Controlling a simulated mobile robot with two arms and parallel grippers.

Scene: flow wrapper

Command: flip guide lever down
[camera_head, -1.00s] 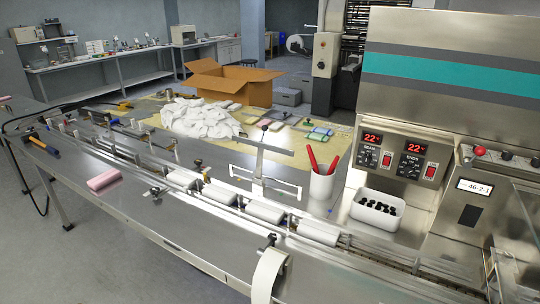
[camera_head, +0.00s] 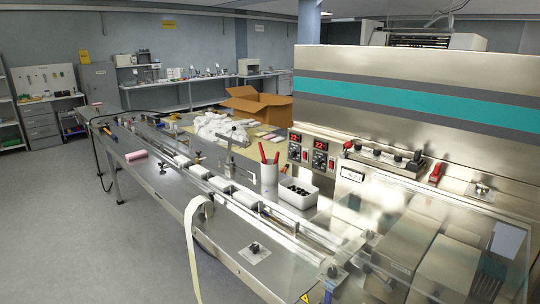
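Neither of my grippers is in view. The infeed conveyor (camera_head: 268,226) runs from the far left to the front right along the steel table, with several white packs (camera_head: 221,184) on it. Small clamp fittings stand along its rails, including one with a dark knob (camera_head: 197,158) behind the packs and one (camera_head: 162,168) on the near side. A metal post with a crossbar (camera_head: 229,158) stands behind the conveyor. A black knob on a small plate (camera_head: 255,248) sits on the front table top. I cannot tell for certain which fitting is the guide lever.
The wrapper's control panel (camera_head: 314,150) and clear cover (camera_head: 440,250) fill the right. A white cup with red-handled tools (camera_head: 269,174) and a white bin of black parts (camera_head: 298,196) stand behind the conveyor. A white strip (camera_head: 190,240) hangs over the front edge. Floor at left is clear.

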